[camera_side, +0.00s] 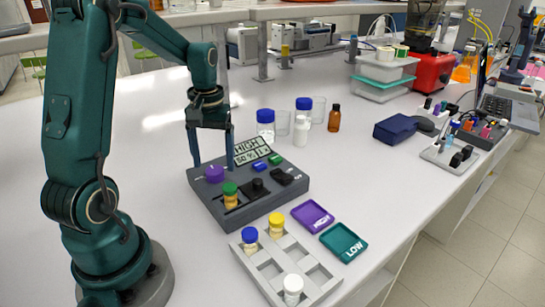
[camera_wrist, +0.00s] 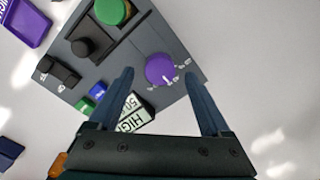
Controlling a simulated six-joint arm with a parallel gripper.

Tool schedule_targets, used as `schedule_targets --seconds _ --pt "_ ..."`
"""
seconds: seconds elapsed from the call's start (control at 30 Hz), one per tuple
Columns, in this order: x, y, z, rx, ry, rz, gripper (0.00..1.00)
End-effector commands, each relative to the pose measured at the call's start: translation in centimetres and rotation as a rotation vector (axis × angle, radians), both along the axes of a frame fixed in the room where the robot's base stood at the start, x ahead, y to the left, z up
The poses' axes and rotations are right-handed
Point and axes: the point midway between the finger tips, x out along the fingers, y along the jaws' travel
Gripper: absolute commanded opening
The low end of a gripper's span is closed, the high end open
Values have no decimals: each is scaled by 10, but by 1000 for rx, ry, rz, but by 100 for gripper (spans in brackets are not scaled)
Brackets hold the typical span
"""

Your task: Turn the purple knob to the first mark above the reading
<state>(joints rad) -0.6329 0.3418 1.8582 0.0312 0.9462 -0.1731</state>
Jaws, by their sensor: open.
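The purple knob (camera_side: 214,174) is a round cap at the left of the dark grey rig (camera_side: 240,215). It also shows in the wrist view (camera_wrist: 160,69), with small white marks beside it that are too small to read. The rig's display (camera_side: 251,149) shows "HIGH" and smaller figures below; in the wrist view the display (camera_wrist: 128,115) is partly hidden by my gripper. My gripper (camera_side: 212,160) is open above the rig. In the wrist view its fingers (camera_wrist: 160,73) stand on either side of the knob, apart from it, with nothing between them held.
A green-capped vial (camera_side: 230,194) sits in the rig, near black knobs and blue and green buttons. A grey rack (camera_side: 262,262) with several capped vials stands in front. Purple HIGH (camera_side: 312,215) and teal LOW (camera_side: 343,242) trays lie right. Bottles (camera_side: 301,130) stand behind.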

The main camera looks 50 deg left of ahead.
Motion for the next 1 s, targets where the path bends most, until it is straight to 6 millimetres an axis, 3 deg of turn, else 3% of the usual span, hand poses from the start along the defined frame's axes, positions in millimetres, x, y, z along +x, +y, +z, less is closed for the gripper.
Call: schedule_targets --seconds 0.2,0.47,0.6,0.7,1.0 --pt "-1 0 -19 0 1 0 82" --pt "0 0 -21 1 -1 0 82" --pt "0 0 -21 1 -1 0 32" --pt "0 0 -20 2 -1 -1 0" --pt "-1 0 -20 2 -1 -38 0"
